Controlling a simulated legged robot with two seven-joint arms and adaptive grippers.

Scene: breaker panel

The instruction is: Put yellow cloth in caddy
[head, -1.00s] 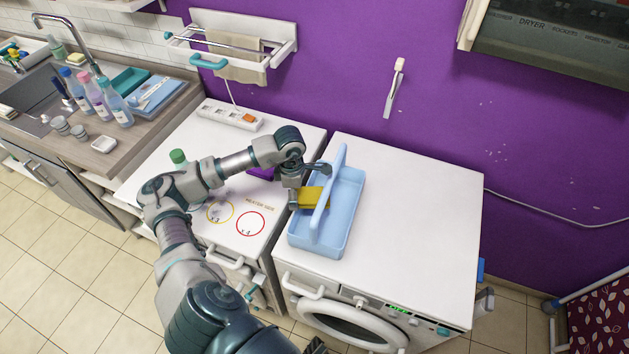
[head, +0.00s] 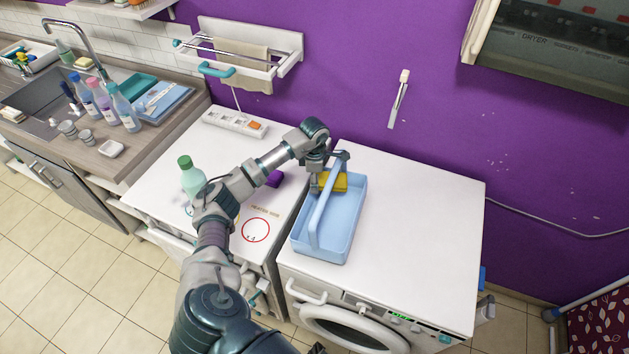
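The yellow cloth (head: 334,182) is a small folded block at the back end of the light blue caddy (head: 345,228), partly behind the caddy's handle. My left gripper (head: 324,180) is shut on the cloth from its left side, near the caddy's back left rim. I cannot tell whether the cloth is above the caddy's floor or touches it. The caddy stands upright on the white washing machine top, with its handle raised across the middle. A small dark part at the bottom edge may be my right gripper (head: 318,348); its fingers are not clear.
A purple item (head: 274,178) and a green-capped bottle (head: 192,178) are on the left machine, close to my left arm. A power strip (head: 235,122) lies behind them. The washing machine top (head: 425,220) is clear right of the caddy. A towel rack (head: 245,55) hangs on the wall.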

